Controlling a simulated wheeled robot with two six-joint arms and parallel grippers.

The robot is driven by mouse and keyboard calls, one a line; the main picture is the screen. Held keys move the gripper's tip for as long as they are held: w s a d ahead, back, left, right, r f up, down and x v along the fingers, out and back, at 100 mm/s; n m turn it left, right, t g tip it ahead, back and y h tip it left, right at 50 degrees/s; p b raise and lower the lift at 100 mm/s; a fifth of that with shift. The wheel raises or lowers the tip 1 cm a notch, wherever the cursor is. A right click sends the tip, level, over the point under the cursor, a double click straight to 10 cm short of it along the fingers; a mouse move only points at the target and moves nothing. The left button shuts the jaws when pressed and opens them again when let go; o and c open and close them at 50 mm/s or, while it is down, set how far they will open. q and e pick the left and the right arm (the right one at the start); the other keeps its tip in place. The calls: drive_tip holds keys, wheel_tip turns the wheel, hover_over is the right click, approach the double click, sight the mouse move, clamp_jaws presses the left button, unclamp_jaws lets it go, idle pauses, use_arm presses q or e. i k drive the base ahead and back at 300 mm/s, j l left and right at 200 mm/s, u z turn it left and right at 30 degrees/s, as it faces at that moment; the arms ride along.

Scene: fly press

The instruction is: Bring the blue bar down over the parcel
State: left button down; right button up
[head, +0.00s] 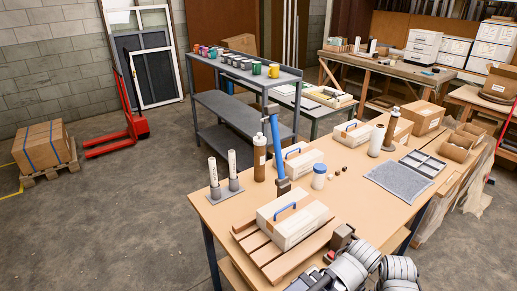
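A cream, box-shaped parcel (300,225) with a blue handle on top lies on a brown slatted wooden base (262,252) at the near end of the workbench. A blue bar (276,145) stands nearly upright behind the parcel, its lower end at the base's far side; it is not over the parcel. A brown and grey block (342,237) sits at the base's near right end. Dark parts of what looks like my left gripper (310,281) show at the bottom edge, near the base; its fingers are not clear. Of my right arm only grey links show.
Two grey posts with white tubes (223,178) stand left of the base. A brown bottle (259,158), a blue-lidded jar (319,176) and more handled boxes (302,160) stand behind. A grey mat (398,181) lies to the right, with clear bench before it.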

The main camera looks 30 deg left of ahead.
sight(271, 110)
drive_tip(key=k+j+z, duration=0.1)
drive_tip(key=j, duration=0.85)
drive_tip(key=k+j+z, duration=0.15)
drive_tip(key=j, duration=0.35)
drive_tip(key=k+j+z, duration=0.1)
drive_tip(key=j, duration=0.35)
drive_tip(key=i+j+z, duration=0.1)
drive_tip(key=j, duration=0.4)
drive_tip(key=i+j, duration=0.15)
drive_tip(key=j, duration=0.4)
drive_tip(key=i+j+z, duration=0.15)
drive_tip(key=j, duration=0.35)
drive_tip(key=i+j+z, duration=0.1)
drive_tip(key=i+j, duration=0.25)
drive_tip(key=k+j+z, duration=0.15)
drive_tip(key=j+z, duration=0.15)
drive_tip(key=j, duration=0.15)
drive_tip(key=k+u, duration=0.1)
drive_tip(key=k, duration=0.15)
drive_tip(key=l+u, duration=0.2)
drive_tip(key=k+j, duration=0.05)
drive_tip(key=j, duration=0.05)
